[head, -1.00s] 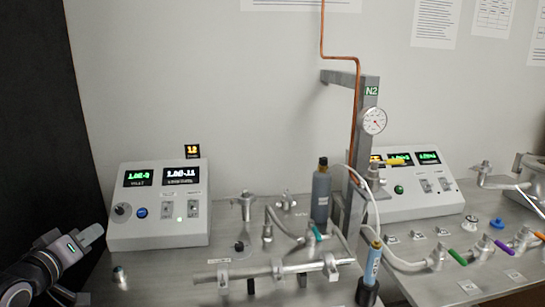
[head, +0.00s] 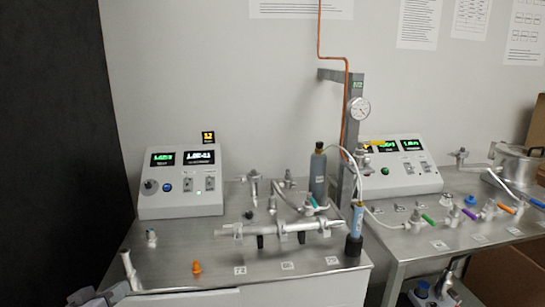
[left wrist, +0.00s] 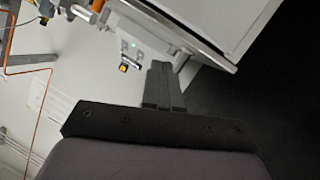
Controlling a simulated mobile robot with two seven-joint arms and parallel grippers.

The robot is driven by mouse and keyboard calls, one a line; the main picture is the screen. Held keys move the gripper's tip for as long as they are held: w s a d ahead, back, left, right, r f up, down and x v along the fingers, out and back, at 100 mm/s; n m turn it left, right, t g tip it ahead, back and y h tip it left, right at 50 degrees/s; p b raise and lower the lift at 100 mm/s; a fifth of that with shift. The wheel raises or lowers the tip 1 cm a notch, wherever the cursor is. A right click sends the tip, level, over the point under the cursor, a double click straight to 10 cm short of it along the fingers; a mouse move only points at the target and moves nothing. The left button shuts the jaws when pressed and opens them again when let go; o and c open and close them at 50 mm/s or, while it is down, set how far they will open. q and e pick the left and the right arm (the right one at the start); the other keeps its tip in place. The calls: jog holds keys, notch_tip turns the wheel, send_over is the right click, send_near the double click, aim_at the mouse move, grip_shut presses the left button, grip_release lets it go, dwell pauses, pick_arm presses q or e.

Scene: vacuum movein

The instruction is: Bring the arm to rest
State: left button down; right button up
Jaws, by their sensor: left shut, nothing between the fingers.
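My left gripper (head: 90,297) shows only in part at the bottom left of the head view, low in front of the bench. In the left wrist view the dark fingers (left wrist: 161,68) are together, with nothing between them. They point toward the grey control box (left wrist: 135,45) and the bench edge, apart from both. My right gripper is in neither view.
The left bench (head: 220,282) holds a control box (head: 180,185), a metal tube assembly (head: 280,228), a blue cylinder (head: 357,219) and a small orange part (head: 197,267). A second bench (head: 450,228) with valves stands at right. A dark panel (head: 60,150) stands at far left.

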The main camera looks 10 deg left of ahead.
pick_arm(q)
jog(key=s+d+f+m+g+h, duration=0.2)
jog(key=s+d+f+m+g, duration=0.2)
jog(key=s+d+f, duration=1.4)
jog(key=d+f+m, duration=0.1)
jog(key=m, duration=0.2)
jog(key=shift+f+h, duration=0.3)
jog(key=shift+h, duration=0.1)
jog(key=shift+d, duration=0.1)
